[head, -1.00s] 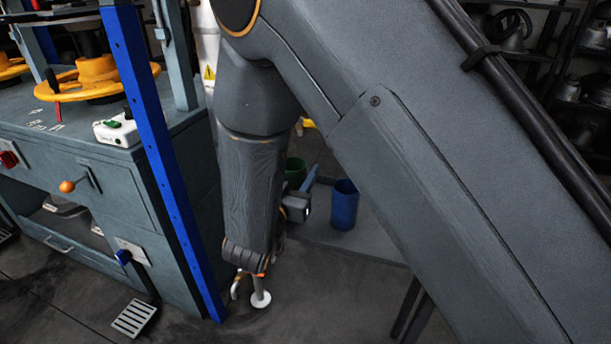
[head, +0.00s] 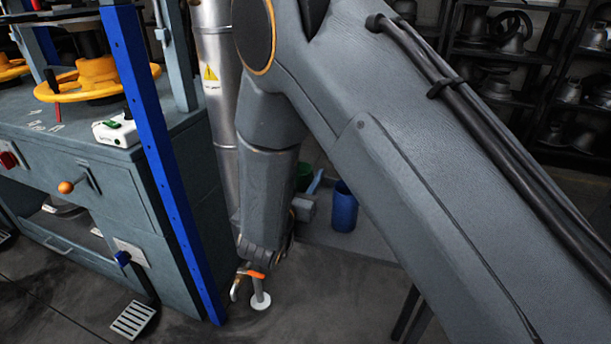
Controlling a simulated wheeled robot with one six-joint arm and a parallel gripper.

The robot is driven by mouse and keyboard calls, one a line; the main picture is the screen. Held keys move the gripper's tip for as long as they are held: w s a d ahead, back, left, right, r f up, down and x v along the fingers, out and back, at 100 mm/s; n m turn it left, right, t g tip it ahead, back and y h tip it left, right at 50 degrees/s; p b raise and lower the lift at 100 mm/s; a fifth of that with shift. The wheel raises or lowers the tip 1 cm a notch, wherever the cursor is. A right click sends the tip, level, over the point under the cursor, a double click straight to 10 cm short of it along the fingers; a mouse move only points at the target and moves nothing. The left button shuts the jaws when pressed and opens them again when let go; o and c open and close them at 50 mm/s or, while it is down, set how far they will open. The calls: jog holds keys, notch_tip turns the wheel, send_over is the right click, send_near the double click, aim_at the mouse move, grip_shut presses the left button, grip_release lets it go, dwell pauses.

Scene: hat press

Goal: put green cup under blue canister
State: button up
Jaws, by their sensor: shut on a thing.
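A blue canister (head: 343,207) stands upright on a grey surface near the middle, behind my arm. My gripper (head: 251,279) is low, near the foot of the blue post and left of the canister. It appears shut on a small white stemmed piece with a round base (head: 261,302). The gripper is small here, and its grip is partly hidden.
A grey-green press cabinet (head: 85,185) with yellow rings and a blue post (head: 160,170) stands at left. A pedal (head: 133,319) lies on the floor before it. A silver pipe (head: 218,90) is behind my arm. Shelves (head: 530,75) fill the back right.

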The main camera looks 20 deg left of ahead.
jog(key=o, duration=1.2)
jog(key=shift+r, duration=0.15)
jog(key=s, duration=0.8)
jog(key=s+a, duration=0.1)
jog(key=s, duration=0.3)
jog(key=shift+p, duration=0.35)
